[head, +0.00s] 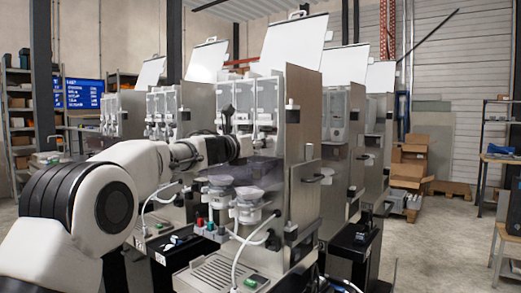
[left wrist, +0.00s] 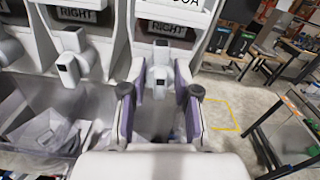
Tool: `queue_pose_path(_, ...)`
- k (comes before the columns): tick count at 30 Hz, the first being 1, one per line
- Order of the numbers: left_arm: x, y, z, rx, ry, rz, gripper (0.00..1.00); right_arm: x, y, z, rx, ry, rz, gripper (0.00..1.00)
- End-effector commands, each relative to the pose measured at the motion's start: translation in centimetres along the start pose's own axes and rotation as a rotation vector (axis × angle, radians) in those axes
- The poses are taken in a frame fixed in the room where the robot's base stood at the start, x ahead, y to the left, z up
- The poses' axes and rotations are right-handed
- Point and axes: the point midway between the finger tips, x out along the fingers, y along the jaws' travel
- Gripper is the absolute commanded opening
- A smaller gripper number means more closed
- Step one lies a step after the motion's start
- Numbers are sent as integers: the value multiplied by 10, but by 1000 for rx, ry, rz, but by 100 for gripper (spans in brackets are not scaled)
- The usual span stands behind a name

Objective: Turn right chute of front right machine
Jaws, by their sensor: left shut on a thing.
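The front right machine (head: 300,135) is a tall metal dispenser with clear hoppers, an open white lid and chutes on its front. My left arm reaches in from the left, and my left gripper (head: 240,148) is at the chute row, hiding part of it. In the left wrist view the gripper (left wrist: 161,78) has its purple-padded fingers on both sides of a pale chute knob (left wrist: 160,56), shut on it. A dark label above this chute reads "RIGHT". Another chute (left wrist: 75,55) stands to the left under its own "RIGHT" label. My right gripper is not in view.
More dispensers (head: 165,110) stand to the left and behind. Cardboard boxes (head: 410,165) are at the back right. The floor on the right is mostly clear.

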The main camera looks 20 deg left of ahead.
Motion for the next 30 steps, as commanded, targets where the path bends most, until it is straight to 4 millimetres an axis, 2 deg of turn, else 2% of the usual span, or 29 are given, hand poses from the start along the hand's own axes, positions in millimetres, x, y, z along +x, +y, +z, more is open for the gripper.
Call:
queue_pose_path(1, 1, 1, -8, 22, 9, 1, 0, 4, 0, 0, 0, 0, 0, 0)
queue_pose_path(9, 2, 2, -8, 118, 11, 0, 0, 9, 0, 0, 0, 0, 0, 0)
queue_pose_path(24, 2, 2, -8, 135, 11, 0, 0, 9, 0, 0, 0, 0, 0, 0)
queue_pose_path(25, 2, 2, -8, 134, 11, 0, 38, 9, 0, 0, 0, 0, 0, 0)
queue_pose_path(30, 1, 1, -5, 135, 7, 0, 38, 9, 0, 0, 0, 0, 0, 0)
